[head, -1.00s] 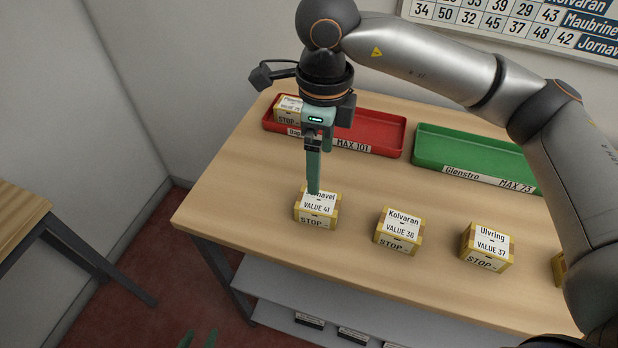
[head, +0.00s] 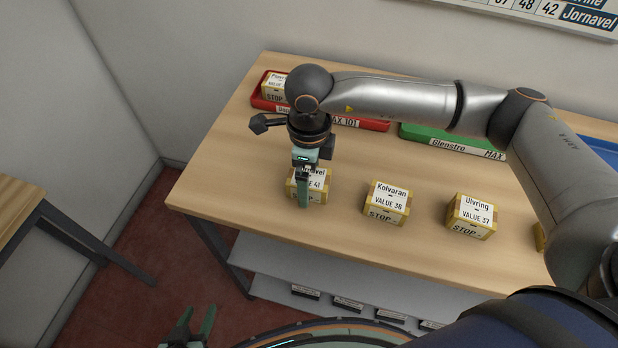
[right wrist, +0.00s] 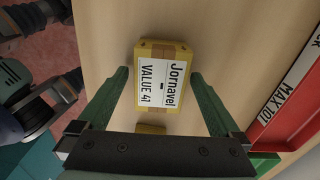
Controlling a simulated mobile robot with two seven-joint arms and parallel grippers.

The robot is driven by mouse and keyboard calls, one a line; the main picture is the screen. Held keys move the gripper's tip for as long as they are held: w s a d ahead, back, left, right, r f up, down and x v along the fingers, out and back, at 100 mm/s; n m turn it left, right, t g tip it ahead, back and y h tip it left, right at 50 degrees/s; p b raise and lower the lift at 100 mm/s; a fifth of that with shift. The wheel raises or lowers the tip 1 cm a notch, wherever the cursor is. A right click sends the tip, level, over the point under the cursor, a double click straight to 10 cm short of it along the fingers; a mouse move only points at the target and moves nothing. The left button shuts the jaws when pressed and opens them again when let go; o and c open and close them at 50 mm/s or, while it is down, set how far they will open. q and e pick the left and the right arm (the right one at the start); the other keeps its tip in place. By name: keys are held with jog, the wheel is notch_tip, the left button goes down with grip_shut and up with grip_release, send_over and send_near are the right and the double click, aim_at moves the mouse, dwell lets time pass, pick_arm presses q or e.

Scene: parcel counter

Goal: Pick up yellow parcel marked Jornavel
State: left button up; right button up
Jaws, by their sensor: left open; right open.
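The yellow parcel marked Jornavel (head: 318,188), with a white label reading VALUE 41, stands on the table near its left end. In the head view my right gripper (head: 304,192) is over it, pointing down, and hides part of its label and front. In the right wrist view the parcel (right wrist: 165,78) lies between and slightly beyond the two green fingers of the right gripper (right wrist: 160,82), which are spread with a gap on each side. My left gripper (head: 196,325) is open and empty, low at the bottom edge of the head view, away from the table.
The Kolvaran parcel (head: 386,203) and the Ulvring parcel (head: 470,216) stand in a row to the right. A red tray (head: 372,124) with a parcel (head: 272,86) in it and a green tray (head: 455,146) are behind. Bare wooden tabletop (head: 235,180) lies left of the Jornavel parcel.

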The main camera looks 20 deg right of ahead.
jog(key=shift+f, duration=0.2)
jog(key=c, duration=1.5)
